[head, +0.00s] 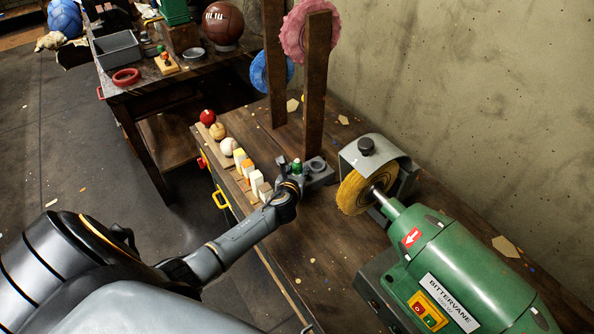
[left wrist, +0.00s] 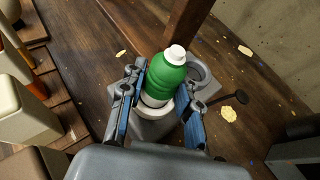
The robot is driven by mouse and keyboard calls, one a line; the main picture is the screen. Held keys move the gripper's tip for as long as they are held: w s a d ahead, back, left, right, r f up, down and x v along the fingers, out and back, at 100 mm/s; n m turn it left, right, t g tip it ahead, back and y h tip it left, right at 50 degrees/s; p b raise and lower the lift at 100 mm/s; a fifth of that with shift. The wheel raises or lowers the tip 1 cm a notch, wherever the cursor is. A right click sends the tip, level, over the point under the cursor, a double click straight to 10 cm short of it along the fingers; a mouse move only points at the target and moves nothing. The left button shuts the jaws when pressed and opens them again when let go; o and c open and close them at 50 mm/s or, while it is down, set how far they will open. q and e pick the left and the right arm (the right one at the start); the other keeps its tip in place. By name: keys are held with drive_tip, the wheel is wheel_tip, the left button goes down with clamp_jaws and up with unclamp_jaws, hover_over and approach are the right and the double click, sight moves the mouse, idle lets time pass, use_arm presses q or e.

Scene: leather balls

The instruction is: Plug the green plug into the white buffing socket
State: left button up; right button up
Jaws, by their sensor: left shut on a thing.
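The green plug (left wrist: 167,78), a ribbed green cylinder with a white top, stands between the blue-padded fingers of my left gripper (left wrist: 160,112). The gripper is shut on it. In the head view the green plug (head: 297,166) shows small at the end of my left arm. A white band shows below its green part; whether its lower end is in a hole is hidden. A grey block (head: 320,180) with a round, empty-looking grey socket (left wrist: 203,74) lies just right of the plug. I cannot make out a clearly white socket. My right gripper is not in view.
The green buffing machine (head: 462,270) with its yellow wheel (head: 355,192) stands right of the gripper. A wooden rack (head: 232,165) with red, tan and white balls and several blocks lies to the left. Upright wooden posts (head: 317,75) rise behind. Bench front is clear.

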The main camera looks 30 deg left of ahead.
sight(297, 161)
use_arm(q)
drive_tip(key=shift+s+d+f+b, duration=0.15)
drive_tip(key=shift+s+f+b, duration=0.1)
drive_tip(key=shift+f, duration=0.3)
drive_tip(key=shift+s+d+f+b, duration=0.15)
drive_tip(key=shift+s+f, duration=0.1)
drive_tip(key=shift+f, duration=0.3)
drive_tip(key=shift+r, duration=0.15)
drive_tip(key=shift+w+a+r+p, duration=0.1)
drive_tip(key=shift+w+r+p, duration=0.2)
drive_tip(key=shift+p, duration=0.6)
drive_tip(key=shift+s, duration=0.1)
idle(0.4)
drive_tip(key=shift+r+p, duration=0.1)
drive_tip(key=shift+p, duration=0.2)
drive_tip(key=shift+a+r+p, duration=0.15)
drive_tip(key=shift+r+p, duration=0.2)
drive_tip(key=shift+p, duration=0.15)
drive_tip(key=shift+r+p, duration=0.7)
drive_tip(key=shift+r, duration=0.3)
drive_tip(key=shift+w+a+r+p, duration=0.1)
drive_tip(key=shift+w+r+p, duration=0.15)
drive_tip(key=shift+r+p, duration=2.05)
